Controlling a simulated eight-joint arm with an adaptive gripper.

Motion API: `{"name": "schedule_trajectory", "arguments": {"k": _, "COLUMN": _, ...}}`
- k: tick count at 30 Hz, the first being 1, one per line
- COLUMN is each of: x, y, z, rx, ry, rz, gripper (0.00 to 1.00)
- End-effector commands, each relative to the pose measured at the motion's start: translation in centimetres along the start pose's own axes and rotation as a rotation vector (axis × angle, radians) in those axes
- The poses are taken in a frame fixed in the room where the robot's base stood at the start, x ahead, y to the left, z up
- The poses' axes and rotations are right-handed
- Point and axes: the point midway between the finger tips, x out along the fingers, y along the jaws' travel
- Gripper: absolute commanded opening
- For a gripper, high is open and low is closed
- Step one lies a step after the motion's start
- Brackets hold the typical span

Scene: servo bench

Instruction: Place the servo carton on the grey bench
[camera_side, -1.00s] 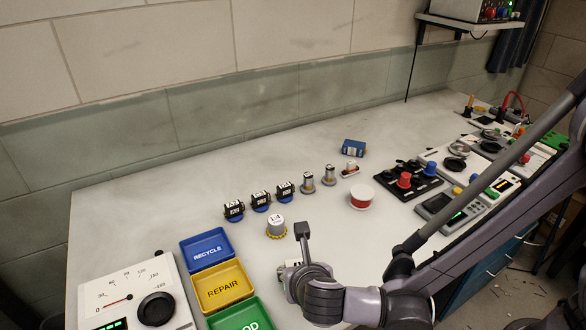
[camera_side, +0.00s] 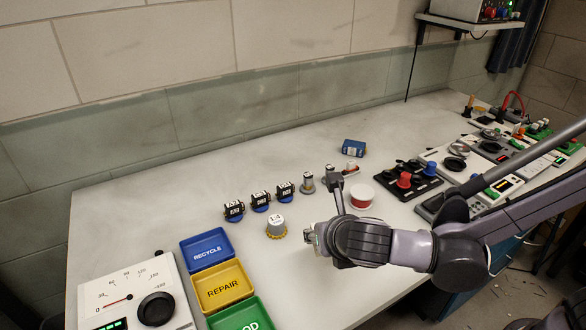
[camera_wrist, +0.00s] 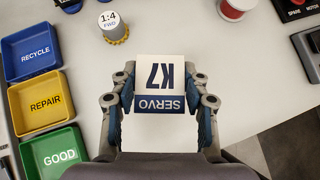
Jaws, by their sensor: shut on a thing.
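In the side view my wrist hides most of the carton. The grey bench (camera_side: 130,215) runs under it; I cannot tell exactly how far the carton is above the surface.
Blue RECYCLE (camera_wrist: 30,50), yellow REPAIR (camera_wrist: 40,103) and green GOOD (camera_wrist: 52,155) trays lie left. A 1:4 gear unit (camera_side: 276,227), several black servos (camera_side: 260,201) and a red-white spool (camera_side: 362,196) stand behind. A dial meter (camera_side: 135,293) is front left. Bare bench lies around the carton.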

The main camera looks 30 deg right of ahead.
Motion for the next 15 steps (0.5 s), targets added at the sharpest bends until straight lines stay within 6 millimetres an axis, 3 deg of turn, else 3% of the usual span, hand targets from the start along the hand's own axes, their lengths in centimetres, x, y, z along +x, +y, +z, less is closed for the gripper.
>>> {"name": "schedule_trajectory", "arguments": {"k": 6, "x": -0.5, "y": -3.1, "z": 2.3, "rx": 0.002, "ry": -0.001, "rz": -0.002, "gripper": 0.1}}
{"name": "schedule_trajectory", "arguments": {"k": 15, "x": -0.7, "y": -5.1, "z": 3.8, "rx": 0.01, "ry": 0.007, "rz": -0.009, "gripper": 0.1}}
